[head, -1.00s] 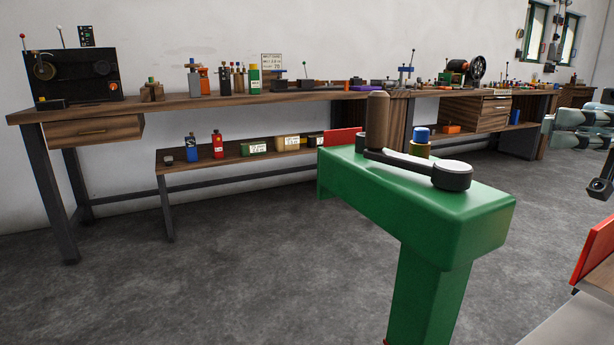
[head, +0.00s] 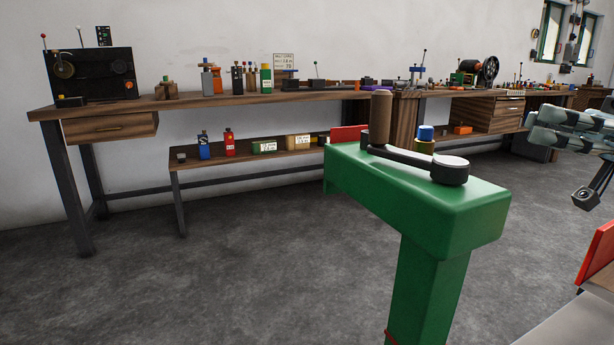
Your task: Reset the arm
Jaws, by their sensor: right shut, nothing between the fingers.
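My right arm (head: 572,135) comes in from the right edge, with pale grey-green links. My right gripper (head: 587,197) is dark, small and partly cut off at the right edge; it is shut and empty. It hangs to the right of the green stand (head: 420,195), apart from it. A dark crank arm (head: 412,158) with an upright brown handle (head: 380,118) lies on the stand's top. My left gripper is out of view.
A long wooden workbench (head: 190,103) with bottles, tools and a black machine (head: 93,76) runs along the wall. A low shelf (head: 240,158) stands under it. A red panel (head: 598,250) is at the right edge. Grey floor (head: 240,260) is clear at the left.

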